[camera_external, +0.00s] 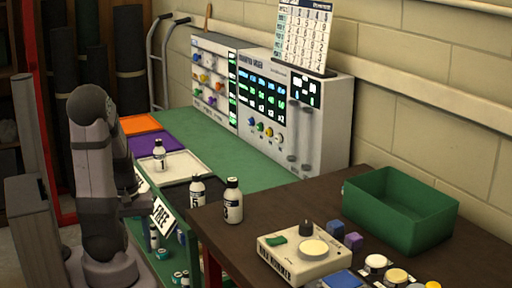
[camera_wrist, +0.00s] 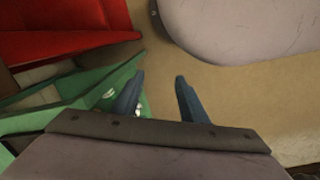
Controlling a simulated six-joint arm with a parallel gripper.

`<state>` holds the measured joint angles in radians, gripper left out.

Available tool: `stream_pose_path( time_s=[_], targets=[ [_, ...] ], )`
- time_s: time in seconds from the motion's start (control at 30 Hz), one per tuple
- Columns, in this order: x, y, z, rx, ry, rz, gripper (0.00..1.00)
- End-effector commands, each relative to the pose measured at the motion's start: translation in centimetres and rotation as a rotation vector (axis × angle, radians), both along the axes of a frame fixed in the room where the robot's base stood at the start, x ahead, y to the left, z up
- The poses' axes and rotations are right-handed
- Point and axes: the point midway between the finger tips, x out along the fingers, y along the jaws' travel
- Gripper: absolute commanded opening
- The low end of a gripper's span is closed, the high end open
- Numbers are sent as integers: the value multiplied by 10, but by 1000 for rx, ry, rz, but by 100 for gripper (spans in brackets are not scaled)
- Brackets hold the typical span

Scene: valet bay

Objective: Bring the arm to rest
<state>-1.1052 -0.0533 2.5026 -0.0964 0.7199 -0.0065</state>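My arm stands at the left of the external view, folded upright beside the green bench. In the wrist view my gripper (camera_wrist: 159,76) has two blue-grey fingers spread apart. Only tan floor shows between the fingertips, and no held object is visible. In the external view the gripper is hard to make out against the arm and the bench edge, so its exact place there is unclear.
The green bench (camera_external: 240,155) carries bottles numbered 1 (camera_external: 160,158), 5 (camera_external: 197,192) and 3 (camera_external: 233,203), coloured trays and a grey panel machine (camera_external: 320,125). The brown table (camera_external: 300,212) holds a green bin (camera_external: 400,212) and a dial device (camera_external: 300,254). A red surface (camera_wrist: 60,45) shows in the wrist view.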

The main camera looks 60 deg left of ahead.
Motion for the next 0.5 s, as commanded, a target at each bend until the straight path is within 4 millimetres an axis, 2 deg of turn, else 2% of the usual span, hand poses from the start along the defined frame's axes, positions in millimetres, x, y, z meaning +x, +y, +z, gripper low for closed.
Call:
stream_pose_path(
  time_s=[0.03, 0.27, 0.5],
  targets=[
    [10, -11, 18, 11, 18, -109, 39],
    [49, -63, 58, 37, 52, -497, 39],
    [86, -128, 102, 56, 31, -839, 39]
  ],
)
